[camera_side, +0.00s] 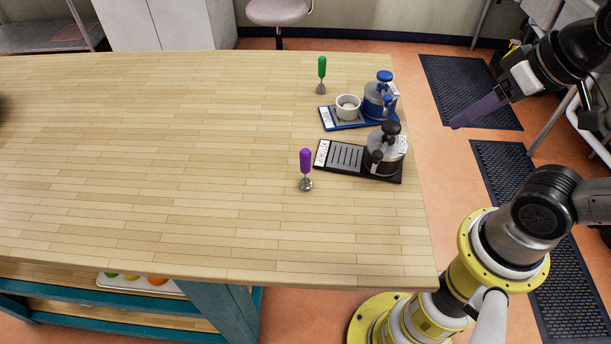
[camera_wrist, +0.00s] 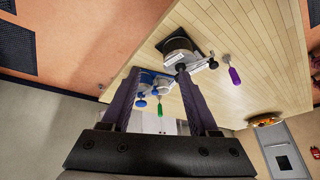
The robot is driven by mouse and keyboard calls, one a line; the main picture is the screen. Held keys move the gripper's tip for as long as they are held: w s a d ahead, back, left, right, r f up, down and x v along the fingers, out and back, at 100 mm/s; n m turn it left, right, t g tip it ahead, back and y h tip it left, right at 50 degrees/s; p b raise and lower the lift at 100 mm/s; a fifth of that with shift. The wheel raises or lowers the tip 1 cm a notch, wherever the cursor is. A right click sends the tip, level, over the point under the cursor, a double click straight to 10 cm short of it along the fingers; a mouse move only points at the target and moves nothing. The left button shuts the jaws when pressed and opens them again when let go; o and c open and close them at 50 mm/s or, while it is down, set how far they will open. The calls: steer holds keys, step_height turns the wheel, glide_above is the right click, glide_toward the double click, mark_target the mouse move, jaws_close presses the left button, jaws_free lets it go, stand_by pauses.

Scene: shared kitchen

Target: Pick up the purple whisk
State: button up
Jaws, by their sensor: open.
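The purple whisk (camera_side: 306,168) stands upright on the wooden table, purple handle up and a metal head at the bottom. It also shows in the wrist view (camera_wrist: 234,74), to the right of the dark machine. My gripper (camera_side: 462,122) is off the table's right side in the side view, raised and well apart from the whisk. In the wrist view its two dark purple fingers (camera_wrist: 160,92) are spread with nothing between them at the tips.
A black machine (camera_side: 383,152) stands just right of the whisk. A blue machine (camera_side: 379,97) with a white cup (camera_side: 347,107) is behind it. A green whisk (camera_side: 321,73) stands farther back.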

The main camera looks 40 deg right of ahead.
steer(key=w+a+r+m+g, duration=0.1)
steer(key=w+a+r+m, duration=0.1)
steer(key=w+r+m, duration=0.65)
steer(key=m+g, duration=0.4)
steer(key=m, duration=0.2)
glide_above(306, 150)
step_height(306, 150, down, 7)
steer(key=f, duration=0.7)
steer(key=shift+w+a+f, duration=0.1)
steer(key=shift+w+a, duration=0.1)
steer(key=shift+a, duration=0.15)
steer(key=shift+s+d+f, duration=0.15)
steer(key=shift+f, duration=1.35)
steer(key=shift+s+d+f, duration=0.1)
steer(key=shift+d+f, duration=0.05)
steer(key=shift+f, duration=1.3)
